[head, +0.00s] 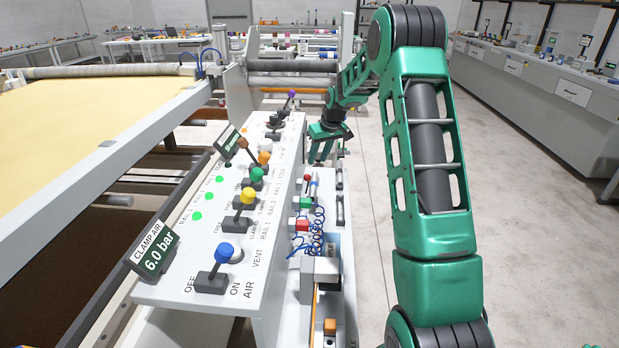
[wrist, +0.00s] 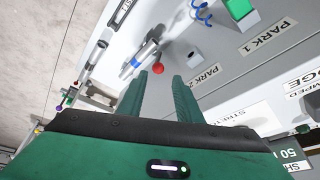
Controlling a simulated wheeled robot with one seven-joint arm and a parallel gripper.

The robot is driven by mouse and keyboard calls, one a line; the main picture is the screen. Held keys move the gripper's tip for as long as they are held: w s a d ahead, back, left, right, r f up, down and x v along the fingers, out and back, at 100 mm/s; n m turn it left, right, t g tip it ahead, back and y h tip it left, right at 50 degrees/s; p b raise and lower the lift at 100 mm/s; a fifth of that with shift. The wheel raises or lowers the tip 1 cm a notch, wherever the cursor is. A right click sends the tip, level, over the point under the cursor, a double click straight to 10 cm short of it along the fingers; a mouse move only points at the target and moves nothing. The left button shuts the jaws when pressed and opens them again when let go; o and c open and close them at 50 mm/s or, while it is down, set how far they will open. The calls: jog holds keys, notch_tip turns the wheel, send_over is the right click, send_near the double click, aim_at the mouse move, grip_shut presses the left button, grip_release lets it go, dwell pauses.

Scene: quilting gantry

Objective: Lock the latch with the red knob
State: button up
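The red knob (wrist: 158,68) shows in the wrist view as a small ball just ahead of my fingertips, beside a silver and blue cylinder (wrist: 142,56). In the head view the red knob (head: 307,177) is small, on the right side face of the console below my gripper. My gripper (head: 320,157) is at the far right side of the console, pointing down. In the wrist view its two green fingers (wrist: 166,78) stand apart with nothing between them. The knob lies near the left fingertip; I cannot tell whether they touch. The latch body and its position are unclear.
The console top (head: 190,285) carries several levers, including a blue-knobbed one (head: 225,252) and a yellow-knobbed one (head: 247,196). The floor to the right is clear.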

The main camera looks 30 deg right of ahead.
aim_at(309, 176)
jog(key=x, duration=0.4)
jog(key=w+x, duration=0.1)
jog(key=x, duration=0.7)
jog(key=shift+w+d, duration=0.15)
jog(key=shift+w, duration=0.2)
